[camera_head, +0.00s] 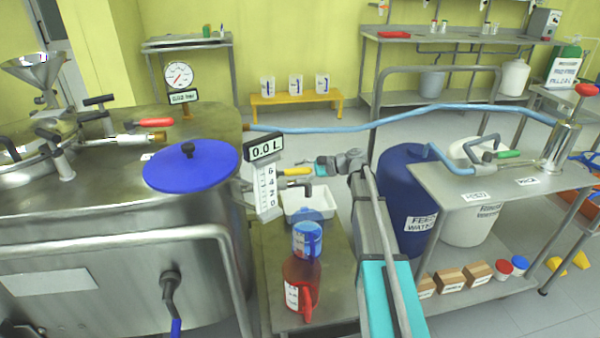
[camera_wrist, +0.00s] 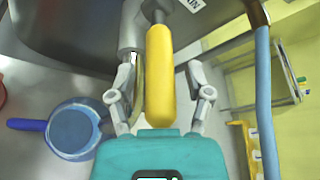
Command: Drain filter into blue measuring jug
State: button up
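A yellow valve handle (camera_head: 297,171) sticks out beside the large steel vessel (camera_head: 150,265), near a level gauge (camera_head: 266,175) reading 0.0 L. My gripper (camera_head: 318,163) is at that handle. In the wrist view, the yellow handle (camera_wrist: 159,85) lies between the two fingers of my gripper (camera_wrist: 163,78), which stand apart with gaps on both sides. The blue measuring jug (camera_head: 307,240) stands on the low steel bench below; it also shows at the lower left of the wrist view (camera_wrist: 73,130). No label identifies the filter.
A red jug (camera_head: 301,286) stands in front of the blue one. A white tub (camera_head: 308,203) sits behind it. A blue hose (camera_head: 400,118) crosses behind my arm. A steel table (camera_head: 500,200) with a blue drum (camera_head: 407,195) beside it stands to the right.

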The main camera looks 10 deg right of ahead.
grip_shut()
